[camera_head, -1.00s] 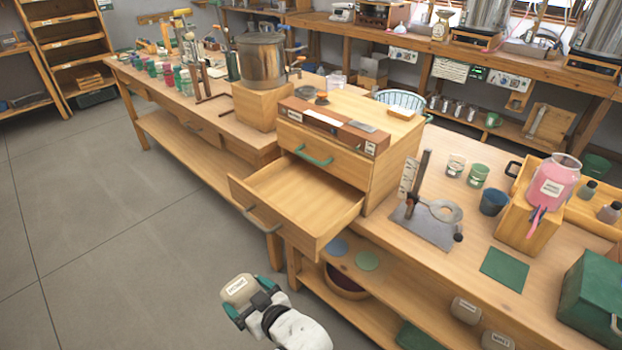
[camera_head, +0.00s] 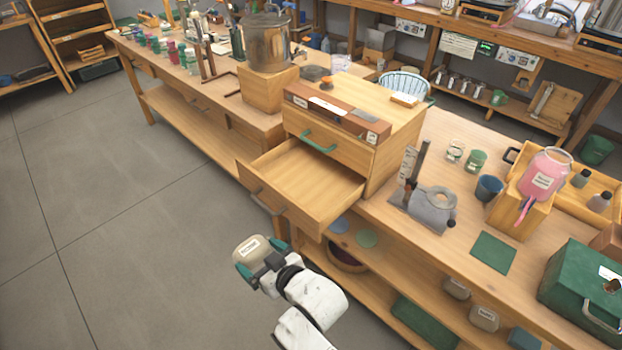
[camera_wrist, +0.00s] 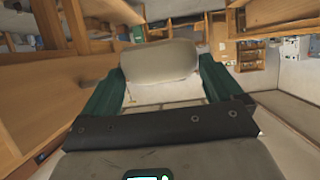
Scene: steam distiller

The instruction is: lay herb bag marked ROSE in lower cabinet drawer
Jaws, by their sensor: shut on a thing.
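My gripper (camera_head: 262,262) is shut on a beige herb bag (camera_head: 250,250) with a white label; its lettering is too small to read for certain. In the wrist view the bag (camera_wrist: 160,61) sits between the two green fingers (camera_wrist: 158,88). The lower cabinet drawer (camera_head: 262,206) is pulled open and its visible floor is empty. My gripper and the bag are in front of the drawer, below and apart from it. The wooden cabinet (camera_head: 385,137) stands on the bench, with its upper drawer (camera_head: 325,142) shut.
A metal pot (camera_head: 268,45) stands on a wooden block behind the cabinet. A grey stand with a ring (camera_head: 432,205) is to its right. The shelf under the bench holds several bags (camera_head: 484,318). Floor (camera_head: 150,260) to the left is clear.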

